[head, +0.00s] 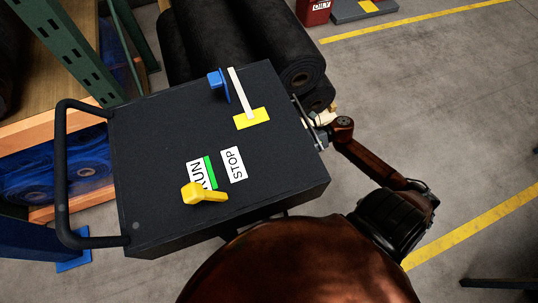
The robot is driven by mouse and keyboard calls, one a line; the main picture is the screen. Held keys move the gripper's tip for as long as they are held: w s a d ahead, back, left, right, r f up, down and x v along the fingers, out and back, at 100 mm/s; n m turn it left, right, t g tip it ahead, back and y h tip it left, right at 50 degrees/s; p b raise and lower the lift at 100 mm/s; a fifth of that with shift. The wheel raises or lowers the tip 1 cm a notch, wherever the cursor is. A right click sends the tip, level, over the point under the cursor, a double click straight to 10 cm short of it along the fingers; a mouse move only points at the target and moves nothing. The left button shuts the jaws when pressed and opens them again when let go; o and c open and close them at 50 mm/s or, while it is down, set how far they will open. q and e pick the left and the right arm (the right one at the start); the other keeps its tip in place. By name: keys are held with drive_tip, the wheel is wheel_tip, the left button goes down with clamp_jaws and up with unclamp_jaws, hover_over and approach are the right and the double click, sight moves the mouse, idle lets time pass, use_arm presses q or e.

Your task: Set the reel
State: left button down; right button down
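A black box-like cart (285,115) with a flat top fills the middle. On its top are a yellow lever (205,193) beside the RUN label (197,173), a STOP label (234,163), and a blue knob (218,85) beside a white strip (241,91) that meets a yellow patch (251,119). The yellow lever lies by RUN, apart from STOP. I cannot make out which thing is the reel. My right gripper (322,132) is at the cart's right edge, small and partly hidden, its fingers unclear. My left gripper is not in view.
A black bar handle (62,175) stands off the cart's left side. Dark rolls (290,50) lie behind it. A shelf rack with blue rolls (65,172) is at left. Open floor (440,100) with yellow lines lies to the right; a red container (312,10) is at the back.

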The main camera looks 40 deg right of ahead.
drive_tip(key=shift+w+d, duration=0.15)
drive_tip(key=shift+d, duration=0.05)
drive_tip(key=c, duration=1.9)
unclamp_jaws()
drive_tip(key=shift+c, duration=0.2)
drive_tip(key=shift+o, duration=1)
drive_tip(key=shift+a, duration=0.1)
drive_tip(key=v, duration=1.2)
